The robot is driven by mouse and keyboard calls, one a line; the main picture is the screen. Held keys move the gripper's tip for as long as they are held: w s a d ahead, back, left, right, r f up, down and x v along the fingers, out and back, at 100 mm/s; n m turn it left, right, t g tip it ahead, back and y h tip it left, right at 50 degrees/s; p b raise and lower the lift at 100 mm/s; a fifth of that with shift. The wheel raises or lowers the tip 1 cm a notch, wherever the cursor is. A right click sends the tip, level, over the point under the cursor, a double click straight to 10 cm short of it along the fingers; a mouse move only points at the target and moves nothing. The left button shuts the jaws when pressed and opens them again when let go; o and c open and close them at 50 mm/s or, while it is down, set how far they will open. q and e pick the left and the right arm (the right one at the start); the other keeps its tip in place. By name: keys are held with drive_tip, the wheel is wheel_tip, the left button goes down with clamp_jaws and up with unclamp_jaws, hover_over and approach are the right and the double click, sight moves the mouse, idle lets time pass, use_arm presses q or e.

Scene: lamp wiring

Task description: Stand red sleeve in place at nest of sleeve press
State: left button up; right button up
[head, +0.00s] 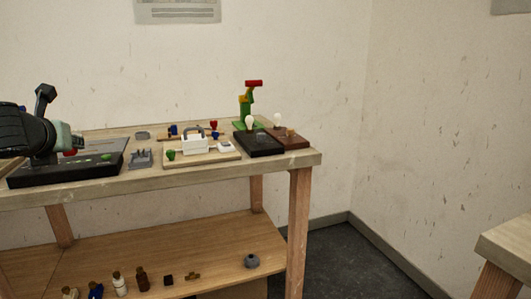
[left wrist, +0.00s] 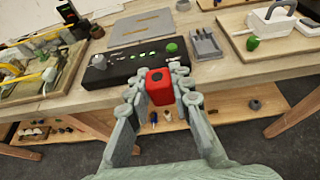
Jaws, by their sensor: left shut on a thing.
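My left gripper (head: 68,144) is at the left of the head view, above the workbench. It also shows in the left wrist view (left wrist: 159,84), with its fingers on both sides of the red sleeve (left wrist: 159,90). The sleeve is a red block-like piece with a dark hole in its upper face, shut between the fingertips. Only a bit of its red shows in the head view (head: 70,152). A green upright device with a red top (head: 249,98), which looks like the sleeve press, stands at the bench's back right. Its nest is too small to make out. My right gripper is not in view.
A black control box (left wrist: 125,66) with green lights lies beyond the held sleeve. A grey slotted holder (head: 140,158), a board with a white box (head: 194,145) and bulb bases (head: 258,144) occupy the bench. Small parts stand on the lower shelf (head: 185,255).

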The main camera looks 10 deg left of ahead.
use_arm(q)
drive_tip(key=s+d+f, duration=0.1)
drive_tip(key=s+f, duration=0.2)
drive_tip(key=f, duration=1)
drive_tip(key=shift+m+h, duration=0.3)
drive_tip(key=shift+m, duration=0.1)
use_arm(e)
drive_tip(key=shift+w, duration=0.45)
use_arm(q)
drive_tip(key=shift+f, duration=0.1)
